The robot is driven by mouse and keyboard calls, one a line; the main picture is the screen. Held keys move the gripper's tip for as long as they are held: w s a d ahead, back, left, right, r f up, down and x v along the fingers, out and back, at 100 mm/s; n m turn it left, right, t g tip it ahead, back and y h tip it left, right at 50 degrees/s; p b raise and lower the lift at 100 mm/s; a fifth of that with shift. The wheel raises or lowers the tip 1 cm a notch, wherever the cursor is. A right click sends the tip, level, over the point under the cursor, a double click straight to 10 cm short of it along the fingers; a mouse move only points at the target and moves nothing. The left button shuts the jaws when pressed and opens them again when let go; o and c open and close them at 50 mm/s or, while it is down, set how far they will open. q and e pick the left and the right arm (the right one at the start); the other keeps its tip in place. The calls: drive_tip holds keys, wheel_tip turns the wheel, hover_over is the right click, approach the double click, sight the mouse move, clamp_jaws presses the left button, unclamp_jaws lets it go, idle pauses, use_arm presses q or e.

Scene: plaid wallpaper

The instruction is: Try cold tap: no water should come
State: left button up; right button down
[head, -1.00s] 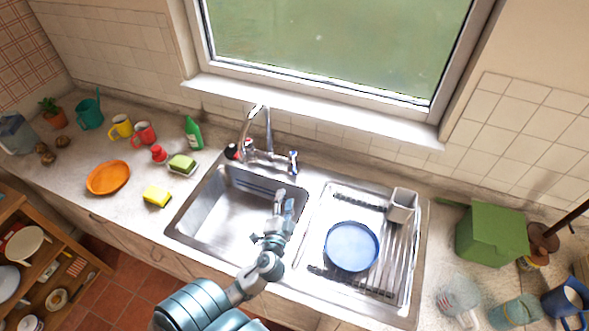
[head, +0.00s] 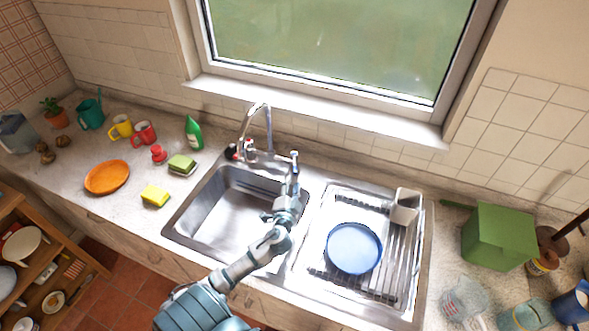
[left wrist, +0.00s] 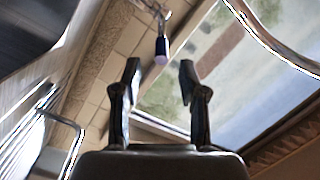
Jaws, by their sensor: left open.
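The chrome tap (head: 257,118) stands behind the sink with its curved spout over the left basin. Its cold handle, with a blue end (head: 294,155), is on the right side of the tap. In the left wrist view the handle's dark blue end (left wrist: 161,50) lies just ahead of and between my fingertips, apart from them. My left gripper (head: 293,174) reaches over the sink's right side of the basin, just in front of the cold handle. It is open and empty; the two fingers show spread in the wrist view (left wrist: 159,72). I see no water from the spout. My right gripper is not in view.
A blue plate (head: 354,248) lies on the draining rack, with a pale cutlery holder (head: 405,207) at its back. A green bottle (head: 194,133) and sponges (head: 155,195) stand left of the sink. A green box (head: 497,236) stands at right. The window is behind.

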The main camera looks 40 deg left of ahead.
sight(296, 169)
use_arm(q)
drive_tip(key=x, duration=0.5)
drive_tip(key=shift+w+r, duration=0.1)
drive_tip(key=shift+w, duration=0.3)
drive_tip(key=shift+w+a+f, duration=0.2)
drive_tip(key=shift+w+a, duration=0.15)
drive_tip(key=shift+a, duration=0.45)
drive_tip(key=shift+d+r, duration=0.1)
drive_tip(key=shift+d, duration=0.35)
clamp_jaws()
